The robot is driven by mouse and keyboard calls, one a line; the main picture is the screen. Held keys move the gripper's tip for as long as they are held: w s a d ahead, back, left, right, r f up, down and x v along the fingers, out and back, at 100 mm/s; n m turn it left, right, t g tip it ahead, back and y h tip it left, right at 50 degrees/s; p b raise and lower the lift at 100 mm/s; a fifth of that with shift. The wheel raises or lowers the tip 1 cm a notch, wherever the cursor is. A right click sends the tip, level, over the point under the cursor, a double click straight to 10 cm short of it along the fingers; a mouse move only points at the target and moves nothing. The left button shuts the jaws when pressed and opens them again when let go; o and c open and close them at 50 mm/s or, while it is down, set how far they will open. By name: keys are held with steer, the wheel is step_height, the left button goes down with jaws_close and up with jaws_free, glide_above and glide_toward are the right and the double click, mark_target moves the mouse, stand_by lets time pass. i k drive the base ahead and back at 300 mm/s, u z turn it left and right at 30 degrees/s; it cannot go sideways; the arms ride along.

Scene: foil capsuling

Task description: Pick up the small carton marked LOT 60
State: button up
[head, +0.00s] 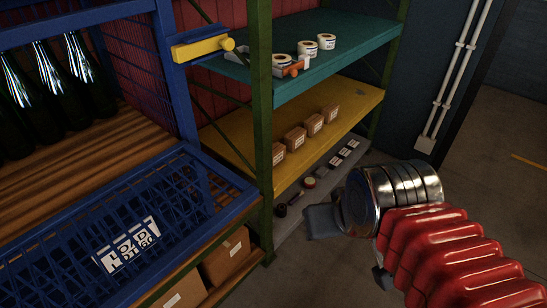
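Several small brown cartons stand in a row on the yellow middle shelf (235,140) of the green-posted rack. The nearest carton is at the left (278,154), followed by a second (295,138), a third (314,124) and the farthest (330,112). They have pale labels, too small to read, so I cannot tell which is LOT 60. My gripper (348,250) is in front of the rack, lower right of the cartons and apart from them. Its two dark fingers look spread, with nothing visible between them; the metal wrist and red sleeve hide part of it.
Small dark items (335,160) lie on the grey bottom shelf. A blue caged crate (60,205) with bottles is at left, larger boxes (228,252) below. Floor at right is clear.

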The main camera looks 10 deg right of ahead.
mark_target(279, 149)
steer(key=k, duration=1)
steer(key=z, duration=1.05)
steer(key=i, duration=1.85)
